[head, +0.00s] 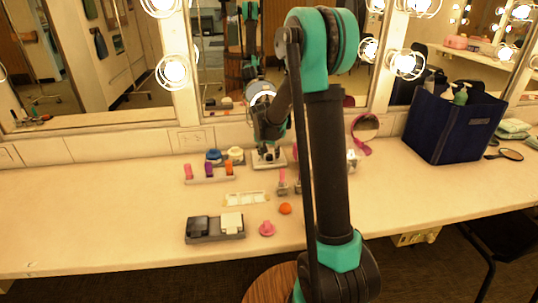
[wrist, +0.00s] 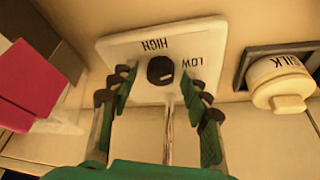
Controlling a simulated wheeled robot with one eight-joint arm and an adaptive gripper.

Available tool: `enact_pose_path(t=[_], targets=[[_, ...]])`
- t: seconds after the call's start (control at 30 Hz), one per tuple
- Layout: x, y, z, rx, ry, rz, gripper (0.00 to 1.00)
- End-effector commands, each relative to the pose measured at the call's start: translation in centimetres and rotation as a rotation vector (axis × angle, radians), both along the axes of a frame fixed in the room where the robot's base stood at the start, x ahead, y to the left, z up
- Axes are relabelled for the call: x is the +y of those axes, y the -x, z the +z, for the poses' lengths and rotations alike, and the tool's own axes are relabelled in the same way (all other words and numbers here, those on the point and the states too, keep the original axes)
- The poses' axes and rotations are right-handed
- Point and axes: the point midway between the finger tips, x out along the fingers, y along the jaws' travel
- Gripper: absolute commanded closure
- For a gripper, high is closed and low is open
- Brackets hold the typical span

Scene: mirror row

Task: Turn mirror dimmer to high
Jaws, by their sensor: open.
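The mirror dimmer is a white plate (wrist: 120,50) with a round black knob (wrist: 160,70) in the middle of the wrist view. Its HIGH and LOW labels appear upside down, HIGH above the knob and LOW to its upper right. A small pale mark shows on the knob's lower right. My gripper (wrist: 164,82) is open, with one finger on each side of the knob; I cannot tell whether either touches it. In the head view my gripper (head: 268,150) is over the white dimmer plate (head: 280,163) at the back of the counter, hiding the knob.
Colored sticks (head: 208,170) stand nearby on the counter (head: 90,220). A navy caddy (head: 440,130) stands right. The left counter is clear.

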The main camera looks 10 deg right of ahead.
Motion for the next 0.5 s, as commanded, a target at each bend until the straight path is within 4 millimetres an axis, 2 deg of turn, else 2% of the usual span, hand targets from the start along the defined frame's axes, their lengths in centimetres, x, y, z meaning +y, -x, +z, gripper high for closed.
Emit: enact_pose_path(t=[0.17,0.5], targets=[[-0.01,0.01,0.01,0.000,0.000,0.000,0.55],[0.00,0.00,0.02,0.000,0.000,0.000,0.97]])
